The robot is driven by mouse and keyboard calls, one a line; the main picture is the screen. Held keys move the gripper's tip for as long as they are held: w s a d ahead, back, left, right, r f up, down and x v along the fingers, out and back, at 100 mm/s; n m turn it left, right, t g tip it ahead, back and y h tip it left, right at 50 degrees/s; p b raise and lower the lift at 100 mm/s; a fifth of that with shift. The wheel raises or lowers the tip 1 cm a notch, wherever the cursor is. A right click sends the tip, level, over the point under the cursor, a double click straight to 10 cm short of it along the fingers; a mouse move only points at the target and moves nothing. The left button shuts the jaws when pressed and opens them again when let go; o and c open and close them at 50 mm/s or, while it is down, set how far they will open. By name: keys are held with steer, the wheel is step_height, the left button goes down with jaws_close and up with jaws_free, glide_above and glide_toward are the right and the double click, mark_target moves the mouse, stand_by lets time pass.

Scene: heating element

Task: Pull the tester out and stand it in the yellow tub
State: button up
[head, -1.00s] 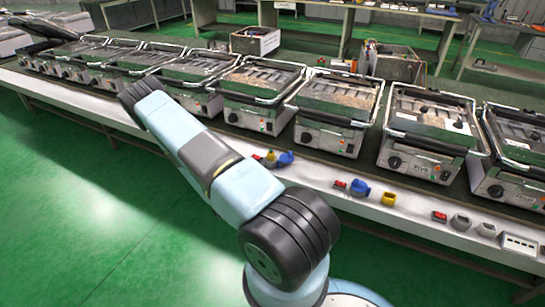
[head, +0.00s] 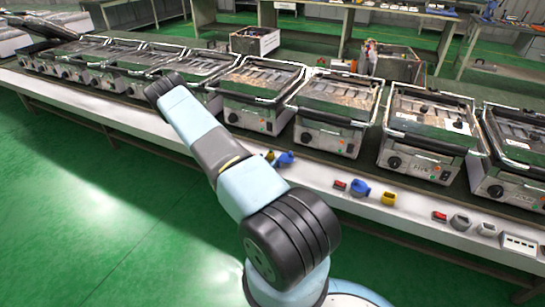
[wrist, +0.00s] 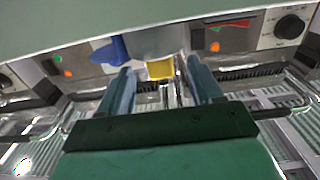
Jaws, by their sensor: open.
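In the wrist view my gripper (wrist: 158,78) has two blue-grey fingers set wide apart, with nothing held between them. A small yellow thing (wrist: 160,69), which may be the yellow tub, shows beyond the fingertips. A blue thing (wrist: 113,49) stands beside it, left of it in that view. In the head view, one yellow piece (head: 388,199) sits on the bench edge right of a blue piece (head: 360,189); another yellow piece (head: 270,156) is beside a blue one (head: 286,158) near my arm. I cannot tell which thing is the tester.
Several contact grills (head: 335,110) stand in a row on the long bench (head: 320,180). Red pieces (head: 340,185) and a white block (head: 519,243) lie along its front edge. Open boxes (head: 255,41) stand behind. The green floor (head: 120,220) in front is clear.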

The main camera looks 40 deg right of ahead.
mark_target(269, 156)
steer(key=x, duration=0.4)
steer(key=shift+w+d, duration=0.2)
steer(key=shift+a, duration=0.1)
steer(key=c, duration=1.1)
